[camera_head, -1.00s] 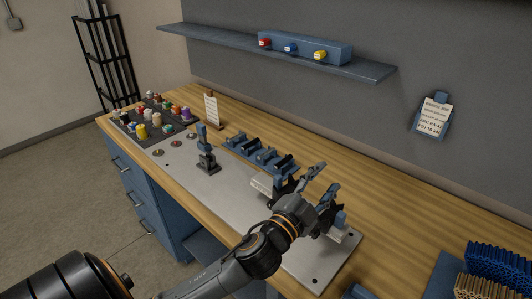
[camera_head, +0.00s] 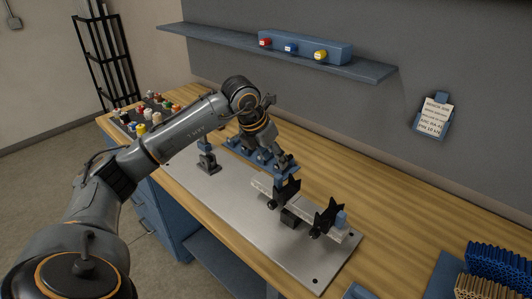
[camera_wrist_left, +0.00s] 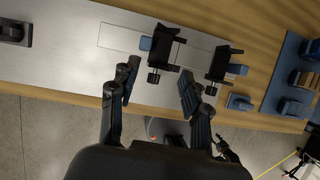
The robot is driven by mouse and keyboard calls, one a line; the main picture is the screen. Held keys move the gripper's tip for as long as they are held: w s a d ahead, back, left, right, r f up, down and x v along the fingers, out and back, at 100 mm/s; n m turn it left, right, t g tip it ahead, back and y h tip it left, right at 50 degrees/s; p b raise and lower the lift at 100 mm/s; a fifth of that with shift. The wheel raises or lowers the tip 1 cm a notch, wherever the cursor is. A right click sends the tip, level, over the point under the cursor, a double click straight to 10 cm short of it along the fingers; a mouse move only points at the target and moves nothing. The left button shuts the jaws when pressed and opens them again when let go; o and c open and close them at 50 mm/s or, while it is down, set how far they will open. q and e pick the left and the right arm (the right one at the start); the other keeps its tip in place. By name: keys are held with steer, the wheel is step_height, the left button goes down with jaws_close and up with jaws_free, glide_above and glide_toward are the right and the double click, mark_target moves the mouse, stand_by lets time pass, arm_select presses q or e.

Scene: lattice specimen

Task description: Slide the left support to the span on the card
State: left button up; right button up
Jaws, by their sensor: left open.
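The left support (camera_head: 284,192) is a black upright jaw on a pale rail (camera_head: 303,208) in the head view. The right support (camera_head: 326,216) is a similar black jaw further along the rail. My left gripper (camera_head: 277,161) is open and empty, above and behind the left support, apart from it as far as I can tell. In the left wrist view its two fingers (camera_wrist_left: 158,85) are spread, with the left support (camera_wrist_left: 164,50) and right support (camera_wrist_left: 220,64) beyond them. A card on a clipboard (camera_head: 433,116) hangs on the wall; its small print is hard to read. My right gripper is out of view.
The metal plate (camera_head: 226,205) lies along the bench. A small dark post (camera_head: 207,160) stands on it. Lattice blocks (camera_head: 500,262) sit at the lower right. A shelf (camera_head: 220,42) runs along the wall.

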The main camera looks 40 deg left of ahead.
mark_target(277, 177)
arm_select(q)
steer(key=shift+y, duration=0.3)
steer(key=p+x, duration=0.1)
steer(key=x, duration=0.3)
steer(key=a+p+x, duration=0.1)
steer(key=x, duration=0.3)
steer(key=p+x, duration=0.2)
steer(key=x, duration=0.2)
steer(key=shift+s+a+f, duration=0.1)
steer(key=shift+a, duration=0.3)
steer(key=shift+w+f, duration=0.2)
steer(key=shift+f, duration=0.35)
jaws_close()
